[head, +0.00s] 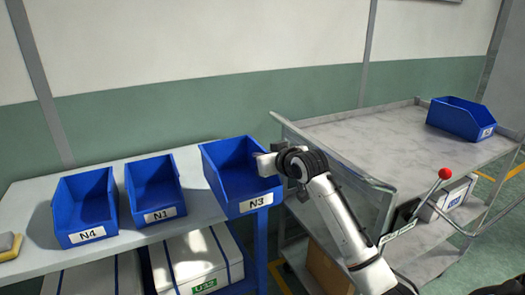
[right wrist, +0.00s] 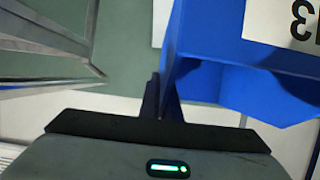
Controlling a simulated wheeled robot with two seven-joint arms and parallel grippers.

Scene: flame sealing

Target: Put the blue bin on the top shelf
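The blue bin labelled N3 (head: 232,184) is at the right end of the light table (head: 34,218), its front end reaching past the table's front edge. I cannot tell whether its base touches the table. My right gripper (head: 265,163) is at the bin's right wall. In the right wrist view the two dark fingers (right wrist: 164,100) are close together with the blue wall of the bin (right wrist: 215,50) between them, so the gripper looks shut on that wall. The cart's grey top shelf (head: 360,135) stands to the right. My left gripper is not in view.
Blue bins N4 (head: 84,205) and N1 (head: 153,190) stand left on the table. Another blue bin (head: 460,118) sits at the right of the cart top; the rest of that top is clear. The cart's raised side panel (head: 335,165) and a red-knobbed lever (head: 445,174) are near my right arm.

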